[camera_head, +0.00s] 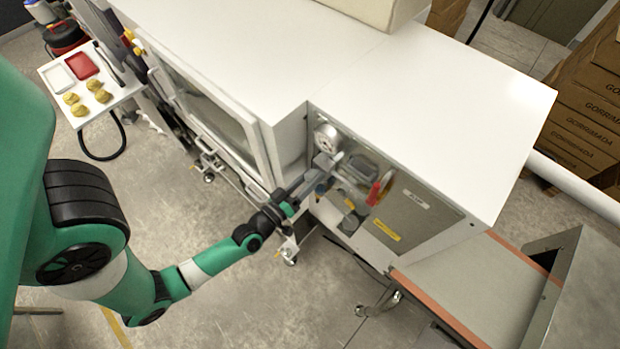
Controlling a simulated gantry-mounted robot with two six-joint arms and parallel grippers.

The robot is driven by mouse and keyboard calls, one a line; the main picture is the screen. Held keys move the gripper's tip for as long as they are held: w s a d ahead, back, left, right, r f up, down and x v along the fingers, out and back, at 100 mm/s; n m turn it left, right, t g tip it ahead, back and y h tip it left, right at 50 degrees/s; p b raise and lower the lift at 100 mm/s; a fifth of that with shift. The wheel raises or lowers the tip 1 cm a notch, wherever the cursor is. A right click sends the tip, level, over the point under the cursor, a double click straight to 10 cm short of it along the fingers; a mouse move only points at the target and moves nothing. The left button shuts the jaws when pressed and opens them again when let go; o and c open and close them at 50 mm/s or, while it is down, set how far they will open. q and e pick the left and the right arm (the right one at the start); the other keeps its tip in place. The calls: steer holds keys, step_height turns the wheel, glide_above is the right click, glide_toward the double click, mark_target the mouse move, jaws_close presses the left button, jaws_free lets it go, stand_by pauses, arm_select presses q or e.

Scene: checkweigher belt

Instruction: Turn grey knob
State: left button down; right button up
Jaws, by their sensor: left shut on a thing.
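My left gripper (322,168) reaches from the left to the control panel on the front of the white machine. Its fingers are shut at the panel, just below a round dial gauge (327,138). The grey knob is between the fingers and mostly hidden by them, so its turn angle cannot be told. My right gripper is not in view.
A red handle (380,188) sits on the panel right of my gripper. A glazed door (215,105) is left of the panel. A conveyor belt (470,285) lies at lower right. Brown cartons (590,110) stand at right. The floor below my arm is clear.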

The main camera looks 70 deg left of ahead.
arm_select(q)
steer(key=shift+n, duration=0.6)
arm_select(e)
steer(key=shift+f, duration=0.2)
arm_select(q)
steer(key=shift+c, duration=1.5)
jaws_free()
